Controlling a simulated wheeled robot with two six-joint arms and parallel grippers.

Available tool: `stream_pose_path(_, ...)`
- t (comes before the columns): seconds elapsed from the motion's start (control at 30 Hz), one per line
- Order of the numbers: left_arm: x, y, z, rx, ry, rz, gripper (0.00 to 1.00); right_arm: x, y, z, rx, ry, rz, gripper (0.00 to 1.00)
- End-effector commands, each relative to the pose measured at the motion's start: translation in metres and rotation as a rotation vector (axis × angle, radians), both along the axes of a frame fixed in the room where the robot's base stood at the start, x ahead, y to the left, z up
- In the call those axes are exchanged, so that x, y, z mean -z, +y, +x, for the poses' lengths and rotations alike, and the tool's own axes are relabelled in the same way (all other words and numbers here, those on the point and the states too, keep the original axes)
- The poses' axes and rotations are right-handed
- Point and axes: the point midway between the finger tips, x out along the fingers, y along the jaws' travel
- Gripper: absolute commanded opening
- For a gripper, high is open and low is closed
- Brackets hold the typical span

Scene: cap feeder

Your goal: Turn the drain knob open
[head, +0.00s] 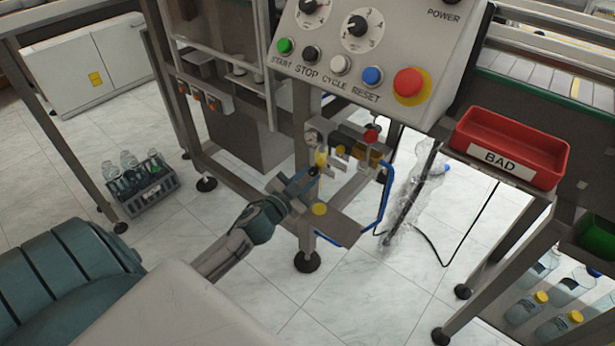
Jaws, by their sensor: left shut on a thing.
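My left gripper (311,173) reaches in from the lower left to the air unit under the control panel. Its fingers are shut at the lower end of a small yellow part (321,158) on that unit, where the drain knob sits. The knob is small and mostly hidden by the fingers, so I cannot tell how far it is turned. A round gauge (311,137) is just above, and a red knob (371,136) is to the right. My right gripper is not in view.
Blue hoses (385,195) and a metal plate (337,224) are close to the gripper. The control panel (372,55) hangs above. A red BAD bin (511,147) is at right, a crate of bottles (140,188) on the floor at left.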

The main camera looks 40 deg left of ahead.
Motion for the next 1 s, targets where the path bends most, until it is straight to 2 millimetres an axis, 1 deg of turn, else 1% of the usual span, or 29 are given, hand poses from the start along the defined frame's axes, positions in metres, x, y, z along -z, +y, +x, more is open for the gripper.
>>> stream_pose_path(0.37,0.0002,-0.0001,-0.0002,0.001,-0.028,0.356,0.00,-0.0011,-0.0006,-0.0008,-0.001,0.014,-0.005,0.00)
stream_pose_path(0.6,0.0007,0.0002,-0.0002,0.000,-0.045,0.578,0.00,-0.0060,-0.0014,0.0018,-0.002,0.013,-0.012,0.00)
stream_pose_path(0.8,0.0011,0.0003,-0.0003,0.000,-0.057,0.732,0.00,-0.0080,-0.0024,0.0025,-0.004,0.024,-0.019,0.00)
stream_pose_path(1.0,0.0014,0.0002,-0.0003,0.001,-0.066,0.846,0.00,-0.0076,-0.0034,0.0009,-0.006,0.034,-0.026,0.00)
